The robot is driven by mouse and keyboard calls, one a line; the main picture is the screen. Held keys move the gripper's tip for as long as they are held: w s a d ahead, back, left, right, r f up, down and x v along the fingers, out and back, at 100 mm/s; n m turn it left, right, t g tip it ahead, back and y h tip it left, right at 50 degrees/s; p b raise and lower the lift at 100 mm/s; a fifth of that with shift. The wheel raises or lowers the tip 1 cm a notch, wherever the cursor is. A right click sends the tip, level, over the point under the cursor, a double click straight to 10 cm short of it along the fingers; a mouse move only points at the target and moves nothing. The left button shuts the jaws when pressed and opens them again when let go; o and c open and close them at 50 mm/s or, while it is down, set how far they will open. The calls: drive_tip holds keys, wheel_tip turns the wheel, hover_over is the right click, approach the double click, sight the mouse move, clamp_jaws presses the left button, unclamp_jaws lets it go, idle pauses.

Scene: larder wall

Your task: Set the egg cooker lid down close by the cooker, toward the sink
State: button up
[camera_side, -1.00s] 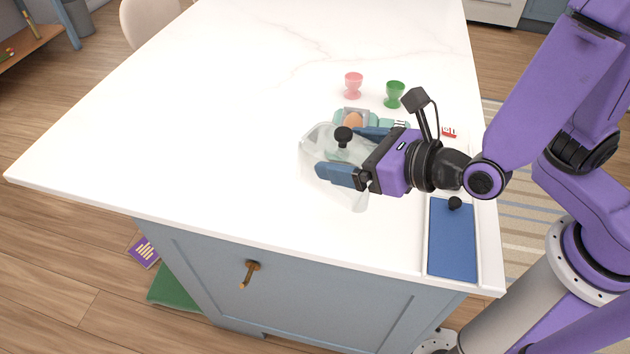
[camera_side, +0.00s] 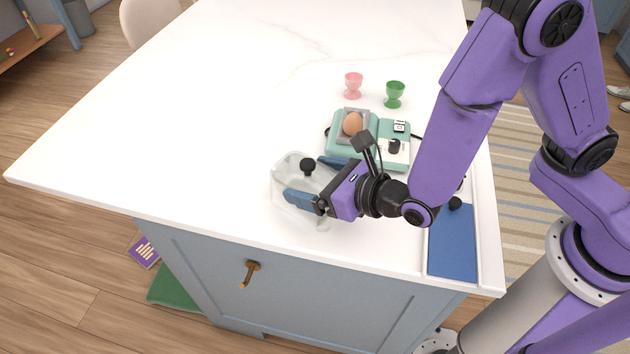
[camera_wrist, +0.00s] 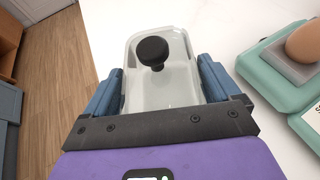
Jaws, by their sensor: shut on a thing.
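The clear egg cooker lid (camera_side: 290,168) with a round black knob is between the blue fingers of my gripper (camera_side: 310,180), which is shut on its sides. In the wrist view the lid (camera_wrist: 178,88) sits upright between the two fingers of my gripper (camera_wrist: 158,90). The teal egg cooker (camera_side: 340,149) stands behind and to the right of the lid in the side view, with a brown egg (camera_side: 352,124) in its open top. The cooker (camera_wrist: 268,82) also shows at the right of the wrist view, apart from the lid. I cannot tell whether the lid touches the counter.
A pink egg cup (camera_side: 353,84) and a green egg cup (camera_side: 395,93) stand behind the cooker. A blue board (camera_side: 452,243) lies at the counter's right edge. The white counter (camera_side: 190,130) is clear to the left. No sink is identifiable.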

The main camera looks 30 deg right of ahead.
drive_tip(key=shift+f, duration=0.4)
drive_tip(key=shift+f, duration=0.1)
drive_tip(key=o, duration=0.8)
drive_tip(key=v, duration=1.2)
